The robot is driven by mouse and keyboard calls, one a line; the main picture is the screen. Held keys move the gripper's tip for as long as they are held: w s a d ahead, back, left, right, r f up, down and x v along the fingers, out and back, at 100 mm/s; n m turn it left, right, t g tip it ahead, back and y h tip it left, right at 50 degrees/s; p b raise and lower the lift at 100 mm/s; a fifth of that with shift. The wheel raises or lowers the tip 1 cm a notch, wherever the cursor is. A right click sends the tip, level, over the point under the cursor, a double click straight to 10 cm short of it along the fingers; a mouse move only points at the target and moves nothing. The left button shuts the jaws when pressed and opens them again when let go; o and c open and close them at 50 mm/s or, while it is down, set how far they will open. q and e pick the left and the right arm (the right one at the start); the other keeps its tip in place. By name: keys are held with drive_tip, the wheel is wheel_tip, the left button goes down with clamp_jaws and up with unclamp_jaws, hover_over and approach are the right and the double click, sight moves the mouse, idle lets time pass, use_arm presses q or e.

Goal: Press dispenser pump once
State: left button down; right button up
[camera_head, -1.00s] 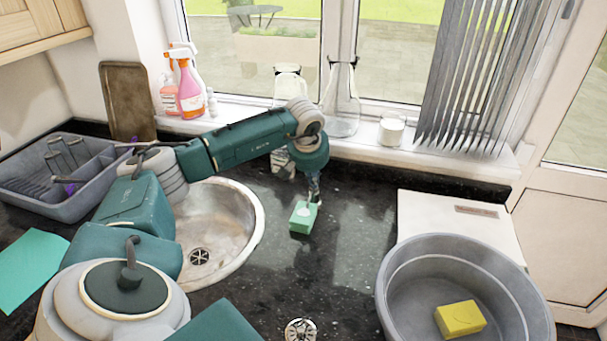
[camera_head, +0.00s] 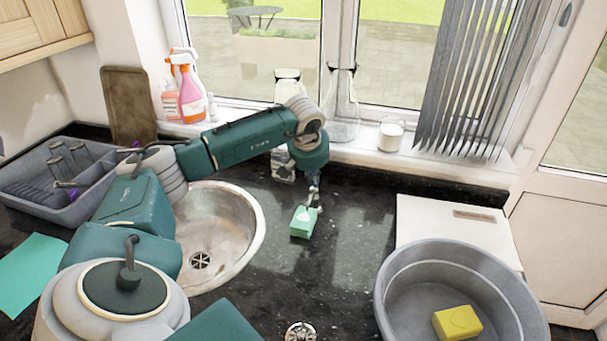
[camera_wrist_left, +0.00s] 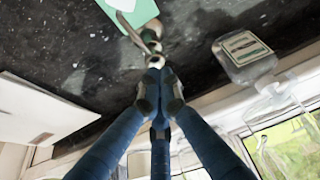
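The dispenser pump (camera_head: 313,198) is a small shiny metal spout standing on the dark counter right of the sink. It overlaps a green block (camera_head: 302,222) with a white mark, and I cannot tell whether they are joined. In the left wrist view the pump (camera_wrist_left: 151,40) curves over the edge of the green block (camera_wrist_left: 132,10). My left gripper (camera_head: 314,179) is right above the pump. Its blue fingers (camera_wrist_left: 160,90) are drawn together with nothing between them, tips close to the pump's round top; contact cannot be told. My right gripper is not in view.
A clear labelled bottle (camera_head: 283,166) stands behind my left wrist. A round metal sink (camera_head: 245,262) lies left of the pump. A grey basin (camera_head: 385,285) holds a yellow sponge (camera_head: 457,322) at right. A grey dish rack (camera_head: 40,212) stands far left.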

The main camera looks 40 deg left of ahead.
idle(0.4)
use_arm(q)
wheel_tip(320, 180, up, 6)
drive_tip(key=p, duration=0.4)
idle(0.7)
